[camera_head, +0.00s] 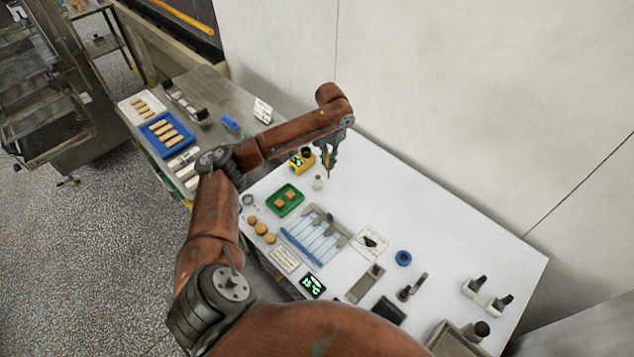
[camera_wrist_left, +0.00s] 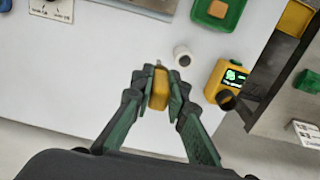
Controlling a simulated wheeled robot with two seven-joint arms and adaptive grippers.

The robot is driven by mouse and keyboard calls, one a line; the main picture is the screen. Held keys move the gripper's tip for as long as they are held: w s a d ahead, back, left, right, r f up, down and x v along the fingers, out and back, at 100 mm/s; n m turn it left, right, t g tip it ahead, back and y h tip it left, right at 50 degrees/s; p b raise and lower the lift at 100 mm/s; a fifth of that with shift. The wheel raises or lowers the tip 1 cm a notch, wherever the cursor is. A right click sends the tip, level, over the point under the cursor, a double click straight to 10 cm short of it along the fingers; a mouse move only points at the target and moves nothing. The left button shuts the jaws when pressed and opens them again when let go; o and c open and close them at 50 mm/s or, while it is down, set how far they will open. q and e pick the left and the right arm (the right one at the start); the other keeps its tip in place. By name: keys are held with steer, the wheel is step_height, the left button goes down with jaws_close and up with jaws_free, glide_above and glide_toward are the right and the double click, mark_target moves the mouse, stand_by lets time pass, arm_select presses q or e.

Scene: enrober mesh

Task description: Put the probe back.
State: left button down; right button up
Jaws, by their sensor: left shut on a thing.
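My left gripper (camera_head: 329,152) is over the far left part of the white table (camera_head: 420,215), shut on the probe. The probe's yellow handle (camera_wrist_left: 159,88) shows between the fingers in the left wrist view. In the head view its thin dark tip points down, above the table. A small white cylinder (camera_head: 318,183) stands close to the tip, apart from it; it also shows in the left wrist view (camera_wrist_left: 182,56). A yellow meter (camera_head: 297,166) with a lit green display stands to the left, with a dark round cup (camera_wrist_left: 228,100) at its side. My right gripper is out of view.
A green tray (camera_head: 276,207) with brown pieces lies in front of the meter. The wall (camera_head: 450,80) rises behind the table.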

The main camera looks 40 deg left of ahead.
arm_select(q)
steer(key=a, duration=0.5)
step_height(320, 180, down, 9)
steer(key=p, duration=0.1)
steer(key=shift+a+f+p, duration=0.15)
steer(key=shift+f+p, duration=0.05)
steer(key=shift+p, duration=0.1)
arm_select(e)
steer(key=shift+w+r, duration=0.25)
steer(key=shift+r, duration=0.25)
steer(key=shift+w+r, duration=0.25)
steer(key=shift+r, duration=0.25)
arm_select(q)
steer(key=shift+w+f, duration=0.1)
steer(key=shift+f, duration=0.05)
steer(key=c, duration=1.9)
jaws_free()
step_height(320, 180, up, 12)
steer(key=b, duration=0.1)
steer(key=shift+r, duration=0.2)
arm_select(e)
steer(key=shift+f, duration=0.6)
